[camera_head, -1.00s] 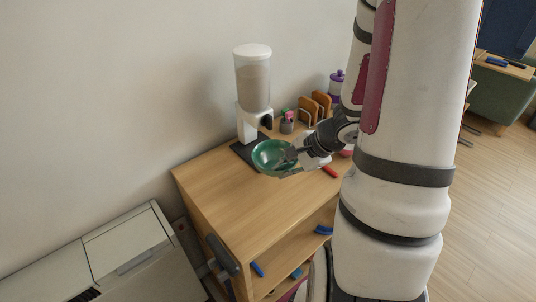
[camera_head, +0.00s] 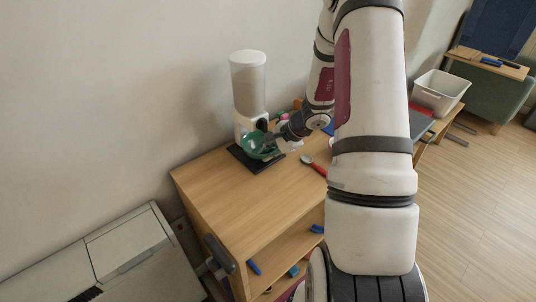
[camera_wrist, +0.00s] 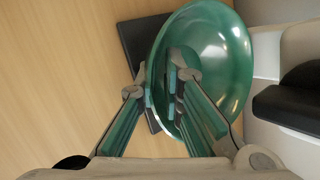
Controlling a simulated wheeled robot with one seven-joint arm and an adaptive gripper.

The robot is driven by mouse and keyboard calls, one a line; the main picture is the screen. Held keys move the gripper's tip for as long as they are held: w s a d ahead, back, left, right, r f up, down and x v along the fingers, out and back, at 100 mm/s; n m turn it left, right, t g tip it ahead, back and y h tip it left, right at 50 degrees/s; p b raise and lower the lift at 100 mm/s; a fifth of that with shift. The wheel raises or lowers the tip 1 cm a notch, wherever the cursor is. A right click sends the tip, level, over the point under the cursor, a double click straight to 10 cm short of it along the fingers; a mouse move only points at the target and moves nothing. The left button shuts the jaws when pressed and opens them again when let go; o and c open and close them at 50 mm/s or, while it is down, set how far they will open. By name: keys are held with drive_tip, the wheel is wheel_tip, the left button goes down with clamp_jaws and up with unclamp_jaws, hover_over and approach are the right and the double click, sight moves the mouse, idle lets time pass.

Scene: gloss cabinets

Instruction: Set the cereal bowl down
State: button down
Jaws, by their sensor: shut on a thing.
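The green cereal bowl (camera_head: 257,146) is in my gripper at the foot of the cereal dispenser (camera_head: 248,92), over its dark base mat (camera_head: 240,158). In the wrist view the bowl (camera_wrist: 213,50) is tilted, and my gripper (camera_wrist: 172,88) is shut on its near rim, one finger on each side of the wall. In the head view my gripper (camera_head: 275,143) reaches in from the right. Whether the bowl touches the mat cannot be told.
A spoon with a red handle (camera_head: 315,165) lies on the wooden cabinet top right of the bowl. The front left of the top (camera_head: 235,205) is clear. A white bin (camera_head: 440,92) stands at the far right. My arm hides part of the back.

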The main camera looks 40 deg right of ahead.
drive_tip(key=shift+f, duration=0.2)
drive_tip(key=shift+f, duration=0.1)
drive_tip(key=c, duration=1.7)
unclamp_jaws()
